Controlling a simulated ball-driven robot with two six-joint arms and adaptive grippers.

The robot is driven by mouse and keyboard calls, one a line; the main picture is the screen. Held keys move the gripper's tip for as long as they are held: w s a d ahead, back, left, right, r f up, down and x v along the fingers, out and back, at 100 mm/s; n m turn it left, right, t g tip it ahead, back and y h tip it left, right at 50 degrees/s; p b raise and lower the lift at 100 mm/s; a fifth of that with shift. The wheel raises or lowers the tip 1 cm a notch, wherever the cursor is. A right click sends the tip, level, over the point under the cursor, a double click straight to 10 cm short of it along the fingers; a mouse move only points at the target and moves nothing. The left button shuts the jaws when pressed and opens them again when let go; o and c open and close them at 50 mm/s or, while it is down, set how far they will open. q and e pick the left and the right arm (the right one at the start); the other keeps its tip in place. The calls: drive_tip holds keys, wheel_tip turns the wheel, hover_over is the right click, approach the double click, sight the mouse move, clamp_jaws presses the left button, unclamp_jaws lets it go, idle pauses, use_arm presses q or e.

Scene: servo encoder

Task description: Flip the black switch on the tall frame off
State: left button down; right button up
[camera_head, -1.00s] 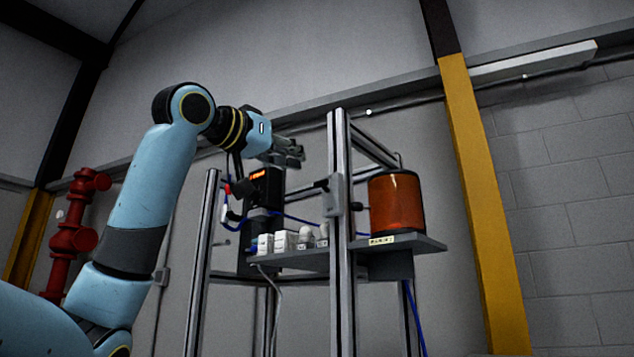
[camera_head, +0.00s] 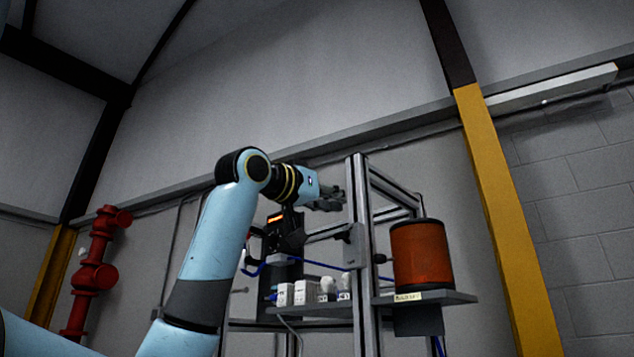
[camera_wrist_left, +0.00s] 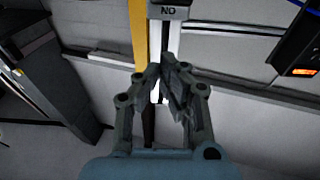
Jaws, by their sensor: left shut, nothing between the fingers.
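The tall frame (camera_head: 366,290) is a metal-profile stand right of centre in the head view. A grey switch box (camera_head: 355,247) sits on its front post, with a small dark lever on its left side. The lever's position is too small to tell. My left gripper (camera_head: 336,200) is shut and empty, above and slightly left of the box, beside the post and apparently apart from the switch. In the left wrist view the fingers (camera_wrist_left: 165,88) meet in front of a post; a grey part marked "NO" (camera_wrist_left: 168,13) shows at the top edge. My right gripper is not in view.
An orange cylinder (camera_head: 422,255) stands on a shelf (camera_head: 440,298) right of the post. Small white parts (camera_head: 300,291) line the shelf to the left. A black device with an orange display (camera_head: 275,217) is behind my arm. Red pipework (camera_head: 93,276) stands at far left.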

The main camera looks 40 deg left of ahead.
sight(344, 238)
use_arm(q)
drive_tip(key=shift+w+d+r+p, duration=0.1)
drive_tip(key=shift+w+r+p, duration=0.1)
drive_tip(key=shift+w, duration=0.3)
drive_tip(key=shift+w+r+p, duration=0.1)
drive_tip(key=shift+w+p, duration=0.05)
drive_tip(key=shift+w, duration=0.35)
drive_tip(key=f, duration=0.2)
drive_tip(key=s+f, duration=0.1)
drive_tip(key=f, duration=0.1)
drive_tip(key=shift+s+f, duration=0.1)
drive_tip(key=shift+f, duration=0.05)
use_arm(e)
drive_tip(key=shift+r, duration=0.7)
